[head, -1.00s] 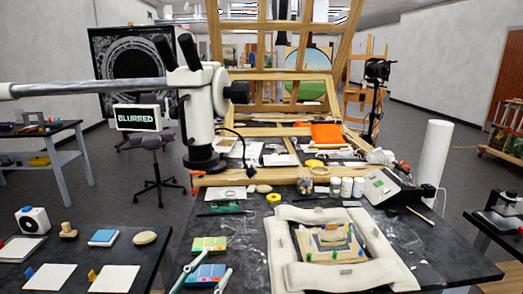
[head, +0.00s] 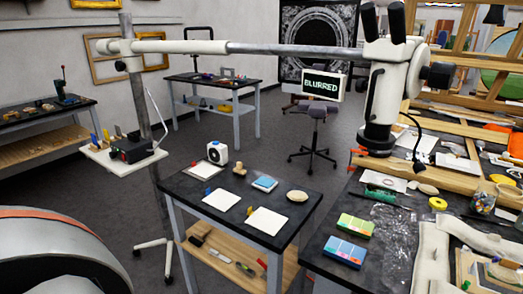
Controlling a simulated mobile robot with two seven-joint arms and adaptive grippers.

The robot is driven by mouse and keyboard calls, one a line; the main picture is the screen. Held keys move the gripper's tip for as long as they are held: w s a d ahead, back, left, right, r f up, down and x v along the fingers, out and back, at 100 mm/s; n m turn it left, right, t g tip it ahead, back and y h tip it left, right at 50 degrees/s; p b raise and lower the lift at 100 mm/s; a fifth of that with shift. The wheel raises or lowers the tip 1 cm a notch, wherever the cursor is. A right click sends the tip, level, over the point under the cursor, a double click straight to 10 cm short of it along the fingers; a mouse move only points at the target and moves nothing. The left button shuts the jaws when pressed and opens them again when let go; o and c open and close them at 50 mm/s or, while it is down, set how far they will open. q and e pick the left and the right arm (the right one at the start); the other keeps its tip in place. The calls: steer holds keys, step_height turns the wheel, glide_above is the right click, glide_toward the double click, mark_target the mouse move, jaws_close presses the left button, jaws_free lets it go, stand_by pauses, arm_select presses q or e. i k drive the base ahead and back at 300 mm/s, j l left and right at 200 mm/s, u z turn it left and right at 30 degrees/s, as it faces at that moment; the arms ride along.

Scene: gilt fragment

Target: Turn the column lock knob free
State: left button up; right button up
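The microscope stand's upright column (head: 127,27) stands at the left in the head view. A pale clamp (head: 128,47) sits on it where the horizontal boom (head: 290,49) crosses. A small dark knob (head: 120,66) shows at the clamp's lower left; I cannot tell whether it is tight or loose. The boom runs right to the white microscope head (head: 385,90), which has dark eyepieces. A screen reading "BLURRED" (head: 322,84) shows beside the head. Neither of my grippers is in view, and nothing is seen touching the knob.
A small tray (head: 108,161) with a dark box (head: 137,148) is beside the column. A black-topped side table (head: 210,219) with pads stands in front. The workbench (head: 340,197) is at right. A large curved grey shape (head: 50,255) fills the lower left. Grey floor (head: 100,205) shows between.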

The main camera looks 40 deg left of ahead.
mark_target(120, 66)
steer(key=u, duration=2.05)
steer(key=i+j+z, duration=0.2)
steer(key=i+j, duration=0.35)
steer(key=i+j+z, duration=0.15)
steer(key=i+j, duration=0.45)
steer(key=i+j+z, duration=0.2)
steer(key=i+j, duration=0.3)
steer(key=j, duration=0.2)
